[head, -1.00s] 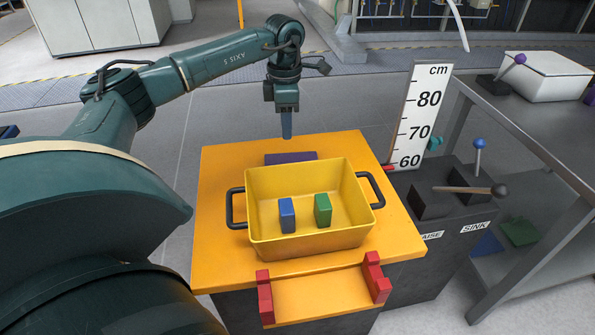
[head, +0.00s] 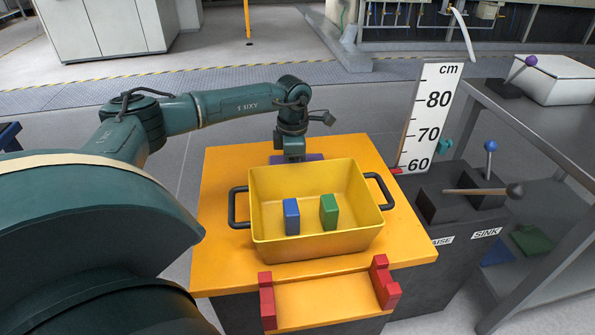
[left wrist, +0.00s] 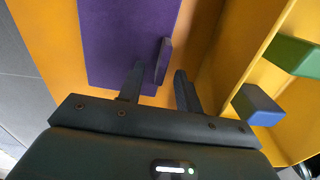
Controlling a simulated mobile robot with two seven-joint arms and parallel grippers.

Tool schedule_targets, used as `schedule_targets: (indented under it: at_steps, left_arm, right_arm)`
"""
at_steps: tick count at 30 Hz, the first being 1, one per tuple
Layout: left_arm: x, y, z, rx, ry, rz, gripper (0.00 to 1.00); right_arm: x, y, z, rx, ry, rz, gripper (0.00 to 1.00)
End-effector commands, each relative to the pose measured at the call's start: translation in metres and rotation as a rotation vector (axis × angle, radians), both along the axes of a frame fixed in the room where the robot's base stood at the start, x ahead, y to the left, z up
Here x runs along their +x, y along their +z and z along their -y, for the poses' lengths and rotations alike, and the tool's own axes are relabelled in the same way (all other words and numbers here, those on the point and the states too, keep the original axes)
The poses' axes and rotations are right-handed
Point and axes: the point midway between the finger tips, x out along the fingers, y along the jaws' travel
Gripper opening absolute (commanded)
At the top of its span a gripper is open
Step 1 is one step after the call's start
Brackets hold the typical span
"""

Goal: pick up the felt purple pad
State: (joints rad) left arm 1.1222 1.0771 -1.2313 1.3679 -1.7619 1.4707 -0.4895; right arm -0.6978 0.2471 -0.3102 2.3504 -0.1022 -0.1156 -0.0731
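The purple pad (head: 314,157) lies on the orange tabletop behind the yellow bin, mostly hidden by my left gripper and the bin's rim. In the left wrist view it is a flat purple slab (left wrist: 122,35) with a raised purple tab (left wrist: 163,60) near its bin-side edge. My left gripper (head: 294,158) is down at the pad, pointing downward. In the left wrist view its two fingers (left wrist: 158,76) are apart, with the tab showing between them. Whether either finger touches the tab I cannot tell. My right gripper is not in view.
The yellow bin (head: 315,240) stands close in front of the pad, holding a blue block (head: 291,216) and a green block (head: 329,211). A centimetre scale (head: 429,120) and a lever box (head: 470,262) stand at the right. The tabletop (head: 222,185) is clear at the left.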

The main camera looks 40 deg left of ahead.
Motion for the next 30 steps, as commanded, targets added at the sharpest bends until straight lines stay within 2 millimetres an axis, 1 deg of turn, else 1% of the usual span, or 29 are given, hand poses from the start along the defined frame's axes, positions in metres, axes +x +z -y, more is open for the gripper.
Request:
schedule_targets:
  at_steps: [6, 18, 30]
  left_arm:
    - [0.0001, 0.0, 0.0001, 0.0, 0.0, 0.0, 0.34]
    - [0.0001, 0.0003, 0.0001, 0.0, -0.001, 0.0, 0.01]
    - [0.0003, 0.0014, 0.0001, 0.0, -0.001, 0.001, 0.0]
  right_arm:
    - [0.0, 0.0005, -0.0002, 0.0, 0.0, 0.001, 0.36]
    - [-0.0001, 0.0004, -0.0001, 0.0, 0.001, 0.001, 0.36]
    - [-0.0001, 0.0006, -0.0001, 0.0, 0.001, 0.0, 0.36]
